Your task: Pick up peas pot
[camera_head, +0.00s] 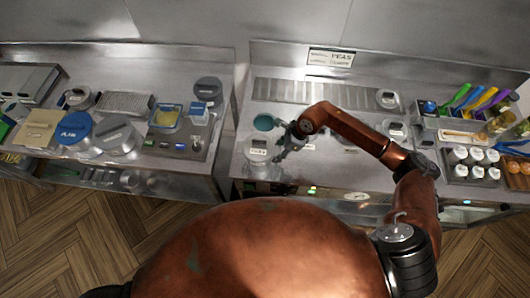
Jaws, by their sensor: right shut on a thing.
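A round, pale-lidded pot (257,146) with a small label stands at the left front of the right-hand steel counter. I take it for the peas pot, but its label is too small to read surely. My right gripper (279,149) reaches in from the right and is shut at the pot's right side. The fingertips are small and dark, so the exact grip is hard to see. The pot appears to be still at counter level. My left gripper is not in view.
A teal round lid or bowl (265,122) sits just behind the pot. White-capped bottles (476,155) and colourful handled tools (480,97) crowd the right. A gap separates the left counter (215,55).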

